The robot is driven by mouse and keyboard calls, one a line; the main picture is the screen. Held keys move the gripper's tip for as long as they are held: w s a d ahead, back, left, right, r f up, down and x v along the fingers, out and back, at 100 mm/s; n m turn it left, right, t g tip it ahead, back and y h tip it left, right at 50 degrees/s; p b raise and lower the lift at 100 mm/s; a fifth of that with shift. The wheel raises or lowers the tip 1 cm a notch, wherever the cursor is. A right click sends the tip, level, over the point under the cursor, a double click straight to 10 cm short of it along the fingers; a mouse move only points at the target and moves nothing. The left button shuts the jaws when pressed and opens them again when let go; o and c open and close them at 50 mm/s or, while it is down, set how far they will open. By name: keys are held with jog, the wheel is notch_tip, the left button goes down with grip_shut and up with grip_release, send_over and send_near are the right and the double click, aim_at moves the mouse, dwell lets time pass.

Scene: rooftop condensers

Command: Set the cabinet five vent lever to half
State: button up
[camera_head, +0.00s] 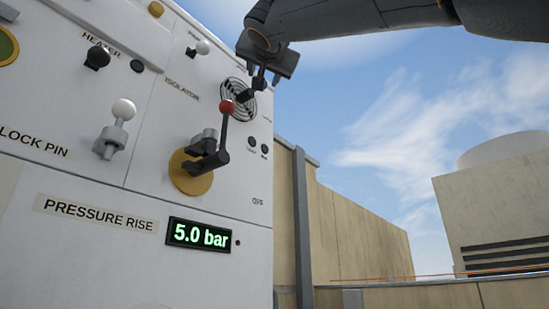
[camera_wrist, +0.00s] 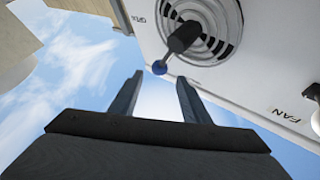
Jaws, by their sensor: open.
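A round slotted vent (camera_wrist: 203,35) is on the white cabinet panel in the wrist view. The vent (camera_head: 238,103) also shows in the head view, with the dark lever (camera_head: 244,96) partly behind my gripper (camera_head: 266,80). My gripper is open and empty. In the wrist view, its two fingers (camera_wrist: 159,78) point toward the knob, which appears between and just beyond the tips. I cannot tell the exact gap. No cabinet number is readable.
A red-knobbed isolator lever (camera_head: 224,135) on a yellow disc sticks out below the vent. A lock pin handle (camera_head: 115,130), a heater knob (camera_head: 97,57) and a "5.0 bar" display (camera_head: 198,234) share the panel. Open sky lies to the right, above a beige wall (camera_head: 350,235).

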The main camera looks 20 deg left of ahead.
jog(key=shift+b+v, duration=0.5)
jog(key=shift+v, duration=0.9)
jog(key=shift+r, duration=0.1)
